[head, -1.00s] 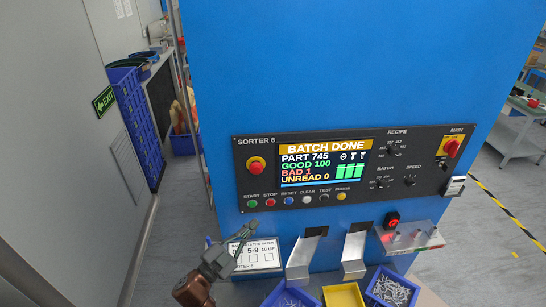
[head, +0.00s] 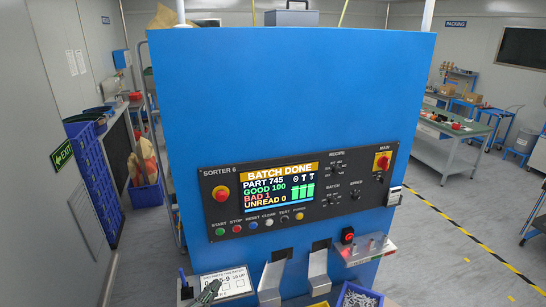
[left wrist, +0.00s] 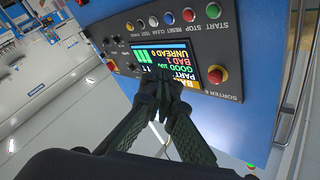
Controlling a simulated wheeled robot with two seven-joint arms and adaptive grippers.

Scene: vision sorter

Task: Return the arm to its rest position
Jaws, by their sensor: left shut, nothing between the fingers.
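My left gripper (head: 208,293) shows at the bottom of the head view, in front of the lower left of the blue sorter (head: 290,95). It overlaps the white card (head: 236,283) in the picture. In the left wrist view the gripper (left wrist: 163,88) is shut and empty, with its fingertips pointing toward the sorter's panel. The black control panel (head: 345,215) has a lit screen (head: 276,189) reading BATCH DONE, GOOD 100, BAD 1. Most of my left arm is below the head view. My right gripper is not in view.
Two metal chutes (head: 319,267) and a blue bin of screws (head: 358,297) stand below the panel. A clear tray (head: 362,250) juts out at the right. Stacked blue crates (head: 92,180) line the left wall. A green-topped workbench (head: 450,130) stands at the right, with open floor before it.

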